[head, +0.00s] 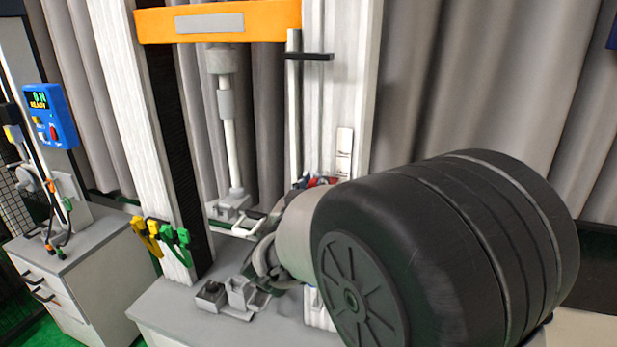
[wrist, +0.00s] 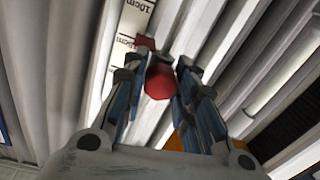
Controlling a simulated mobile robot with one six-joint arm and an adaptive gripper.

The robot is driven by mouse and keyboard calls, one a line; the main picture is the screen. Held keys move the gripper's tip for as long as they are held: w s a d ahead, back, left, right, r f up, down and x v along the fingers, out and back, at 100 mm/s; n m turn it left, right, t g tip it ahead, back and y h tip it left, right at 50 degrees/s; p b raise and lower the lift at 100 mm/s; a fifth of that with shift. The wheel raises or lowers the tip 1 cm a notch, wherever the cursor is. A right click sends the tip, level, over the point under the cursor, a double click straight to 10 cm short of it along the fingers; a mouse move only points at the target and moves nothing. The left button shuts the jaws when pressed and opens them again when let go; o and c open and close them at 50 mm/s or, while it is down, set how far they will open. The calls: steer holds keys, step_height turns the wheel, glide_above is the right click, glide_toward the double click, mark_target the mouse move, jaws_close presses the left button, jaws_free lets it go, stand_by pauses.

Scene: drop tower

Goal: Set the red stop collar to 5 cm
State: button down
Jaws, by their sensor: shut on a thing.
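The red stop collar shows in the wrist view as a round red knob (wrist: 158,82) with a red tab (wrist: 146,42) beyond it. My gripper (wrist: 161,66) is shut on the knob, with one finger on each side. The tab lies at the edge of the white scale (wrist: 128,30), close to its lower "cm" mark, whose number is hard to read; a "10cm" mark is farther up. In the head view, a bit of red collar (head: 321,181) shows low on the right column, below the scale strip (head: 344,150). My arm hides most of the gripper there.
An orange crossbeam (head: 220,22) spans the tower above a hanging grey rod (head: 229,130). Yellow clips (head: 147,236) and green clips (head: 176,243) hang on the left column. Small grey holders (head: 236,295) stand on the bench. A blue box (head: 49,116) is at left.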

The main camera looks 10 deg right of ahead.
step_height(320, 180, down, 9)
steer(key=b, duration=0.4)
steer(key=shift+r, duration=0.15)
steer(key=c, duration=1.3)
jaws_free()
steer(key=v, duration=1.2)
steer(key=shift+r, duration=0.1)
